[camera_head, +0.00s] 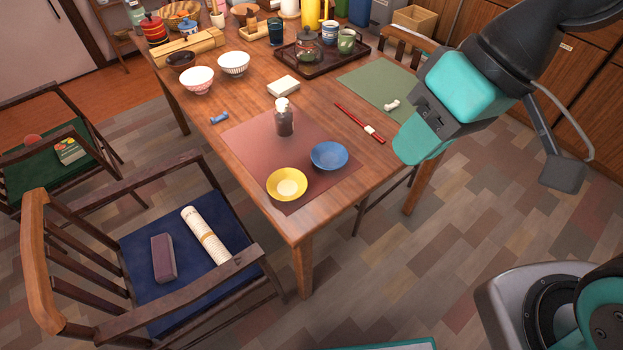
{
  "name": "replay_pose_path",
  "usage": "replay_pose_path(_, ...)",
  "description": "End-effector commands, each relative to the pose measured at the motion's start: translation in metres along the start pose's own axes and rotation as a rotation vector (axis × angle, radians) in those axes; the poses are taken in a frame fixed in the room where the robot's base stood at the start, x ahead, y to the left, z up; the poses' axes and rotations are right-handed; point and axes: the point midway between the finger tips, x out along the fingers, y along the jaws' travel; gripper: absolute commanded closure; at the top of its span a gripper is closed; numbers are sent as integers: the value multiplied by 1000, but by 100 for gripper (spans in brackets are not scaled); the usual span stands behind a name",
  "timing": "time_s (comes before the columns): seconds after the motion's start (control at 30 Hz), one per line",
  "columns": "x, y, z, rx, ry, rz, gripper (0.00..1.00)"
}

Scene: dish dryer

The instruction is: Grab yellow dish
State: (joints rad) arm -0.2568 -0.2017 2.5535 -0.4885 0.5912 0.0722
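The yellow dish (287,185) is a small shallow bowl with a pale centre. It lies upright on the brown-red placemat (246,147) near the table's front corner. A blue dish (329,156) lies just to its right and behind, very close to it. My gripper (412,150) is at the right, teal and dark grey, held above the table's right edge, apart from both dishes. It is seen from the side, and its finger gap is hidden. I see nothing held in it.
A dark bottle (284,122) stands behind the dishes. Red chopsticks (361,124) lie on the table to the right. Bowls, a tray (322,60) and cups crowd the back. A chair (150,255) with a blue seat stands at the left front.

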Motion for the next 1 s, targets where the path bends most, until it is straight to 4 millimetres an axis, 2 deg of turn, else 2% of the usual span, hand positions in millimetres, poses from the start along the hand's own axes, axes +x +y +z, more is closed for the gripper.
replay_pose_path(0.03, 24, 9, -10, 75, 14, -22, 82)
replay_pose_path(0.2, 102, 44, -51, 414, 135, -103, 82)
replay_pose_path(0.3, 146, 68, -67, 619, 211, -141, 82)
replay_pose_path(0.4, 183, 91, -74, 794, 277, -168, 82)
replay_pose_path(0.5, 208, 109, -76, 921, 330, -184, 82)
replay_pose_path(0.6, 222, 120, -76, 997, 364, -193, 82)
replay_pose_path(0.77, 240, 124, -83, 1030, 382, -198, 82)
replay_pose_path(1.0, 289, 124, -104, 1026, 379, -198, 82)
